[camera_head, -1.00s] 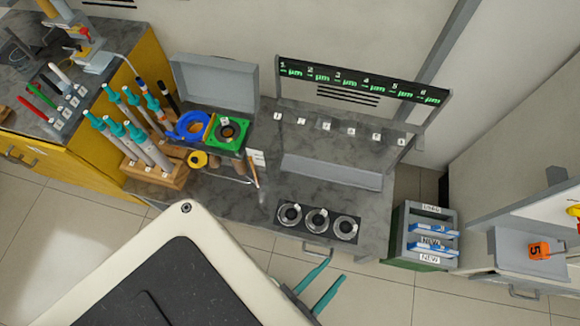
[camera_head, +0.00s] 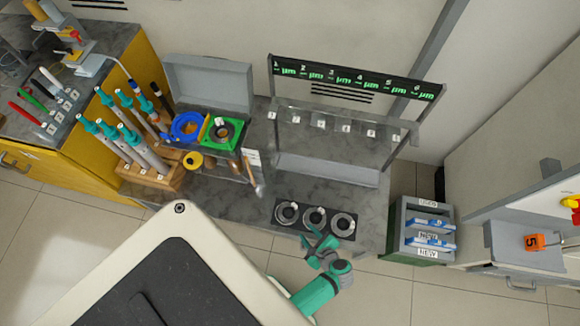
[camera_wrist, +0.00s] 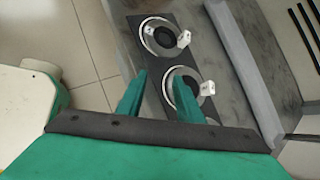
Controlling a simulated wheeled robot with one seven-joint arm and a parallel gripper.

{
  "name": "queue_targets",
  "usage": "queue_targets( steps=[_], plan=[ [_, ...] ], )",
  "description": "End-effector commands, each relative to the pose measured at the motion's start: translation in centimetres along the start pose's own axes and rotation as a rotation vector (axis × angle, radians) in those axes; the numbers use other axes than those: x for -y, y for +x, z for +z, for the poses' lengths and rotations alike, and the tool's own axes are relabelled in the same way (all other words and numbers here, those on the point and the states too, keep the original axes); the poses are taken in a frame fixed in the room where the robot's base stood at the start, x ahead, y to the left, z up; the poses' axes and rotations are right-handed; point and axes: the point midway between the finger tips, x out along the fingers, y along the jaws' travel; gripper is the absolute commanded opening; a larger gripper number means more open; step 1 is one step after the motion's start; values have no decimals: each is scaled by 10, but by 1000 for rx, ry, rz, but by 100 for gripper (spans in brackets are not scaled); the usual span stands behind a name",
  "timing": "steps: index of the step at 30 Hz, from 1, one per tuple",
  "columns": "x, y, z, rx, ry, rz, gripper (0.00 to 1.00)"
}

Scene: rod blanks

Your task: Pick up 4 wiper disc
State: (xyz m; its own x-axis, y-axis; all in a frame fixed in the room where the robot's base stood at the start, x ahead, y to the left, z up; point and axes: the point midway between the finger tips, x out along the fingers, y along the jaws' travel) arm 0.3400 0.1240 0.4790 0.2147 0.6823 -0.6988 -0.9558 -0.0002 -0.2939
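Three silver ring discs with dark centres sit in a row on a black holder (camera_head: 300,229) at the bench's front edge: a left disc (camera_head: 287,213), a middle disc (camera_head: 314,217) and a right disc (camera_head: 343,225). Two show in the wrist view, an upper disc (camera_wrist: 151,44) and a lower disc (camera_wrist: 192,75), each with a white tag whose number I cannot read. My gripper (camera_head: 318,241) is at the holder's front edge, open and empty. In the wrist view my gripper (camera_wrist: 160,77) has its right finger over part of the lower disc.
A grey trough (camera_head: 325,169) lies behind the holder, below a numbered display rack (camera_head: 350,80). Teal-handled tools in a wooden block (camera_head: 150,176) stand at left. The bench left of the holder is mostly clear.

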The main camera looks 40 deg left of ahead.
Motion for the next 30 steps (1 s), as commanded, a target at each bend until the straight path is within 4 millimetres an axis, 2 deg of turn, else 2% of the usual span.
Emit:
queue_targets(
  steps=[1, 3, 10, 14, 22, 30],
  plan=[
    [15, 1, 2, 56, 51, 19, 33],
    [28, 1, 9, 135, 120, 55, 33],
    [54, -8, 25, 290, 245, 138, 33],
    [56, -4, 31, 314, 262, 156, 33],
    [52, 32, 43, 315, 261, 156, 33],
    [50, 49, 48, 312, 261, 154, 33]
  ],
)
